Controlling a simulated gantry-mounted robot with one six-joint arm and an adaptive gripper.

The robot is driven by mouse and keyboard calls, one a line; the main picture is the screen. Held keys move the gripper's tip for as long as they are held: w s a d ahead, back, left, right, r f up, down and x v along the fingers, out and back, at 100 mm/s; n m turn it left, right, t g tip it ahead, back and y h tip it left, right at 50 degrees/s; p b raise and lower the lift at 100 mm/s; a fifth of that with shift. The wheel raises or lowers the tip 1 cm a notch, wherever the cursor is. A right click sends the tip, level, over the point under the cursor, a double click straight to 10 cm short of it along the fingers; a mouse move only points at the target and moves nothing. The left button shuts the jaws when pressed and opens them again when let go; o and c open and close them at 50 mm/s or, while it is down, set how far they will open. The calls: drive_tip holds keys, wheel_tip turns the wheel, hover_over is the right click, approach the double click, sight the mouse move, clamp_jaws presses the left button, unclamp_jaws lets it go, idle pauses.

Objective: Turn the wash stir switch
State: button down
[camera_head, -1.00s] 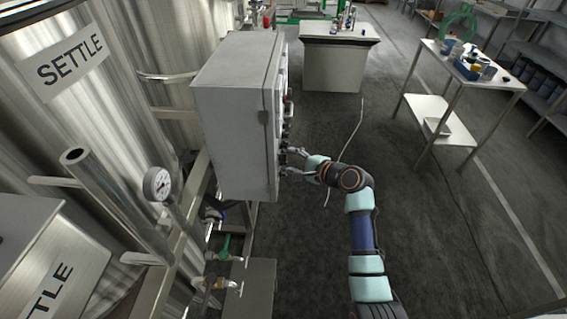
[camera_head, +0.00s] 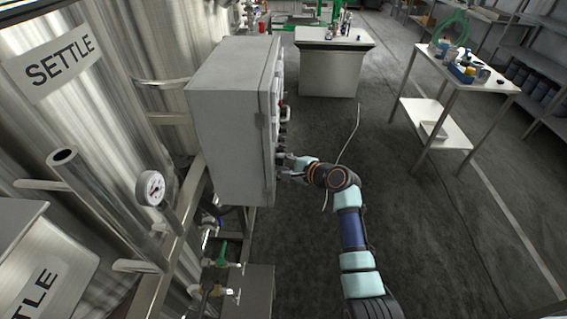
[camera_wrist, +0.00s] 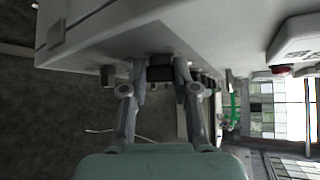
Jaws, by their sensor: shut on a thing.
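The grey control box (camera_head: 228,125) stands left of centre in the head view, with its switch panel edge-on, facing right. My gripper (camera_head: 281,168) is at the lower part of that panel. In the wrist view, my gripper (camera_wrist: 160,80) has its two fingers on either side of a dark switch knob (camera_wrist: 160,73) on the panel and is shut on it. A neighbouring knob (camera_wrist: 107,76) is just left of the fingers. Several more are to the right, partly hidden by the right finger. No labels are readable, so I cannot tell which switch is the wash stir one.
A metal tank marked SETTLE (camera_head: 60,62), a pressure gauge (camera_head: 150,188) and pipework with a green-handled valve (camera_head: 222,256) are left of and below the box. A steel cart (camera_head: 455,75) stands at the right. The floor between is open, apart from a pale cable (camera_head: 352,135).

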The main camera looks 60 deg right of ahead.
drive_tip(key=shift+f+b, duration=0.15)
drive_tip(key=shift+b, duration=0.2)
drive_tip(key=n+t+b, duration=0.2)
drive_tip(key=n+b, duration=0.1)
drive_tip(key=b, duration=0.3)
drive_tip(key=n+t+h+b, duration=0.1)
drive_tip(key=n+t+b, duration=0.1)
drive_tip(key=b, duration=0.5)
drive_tip(key=f+n+t+h+b, duration=0.1)
drive_tip(key=n+t+b, duration=0.2)
drive_tip(key=b, duration=0.4)
drive_tip(key=shift+n+t, duration=0.3)
drive_tip(key=shift+t, duration=0.1)
drive_tip(key=shift+n, duration=0.3)
drive_tip(key=c, duration=0.9)
unclamp_jaws()
drive_tip(key=shift+s, duration=0.1)
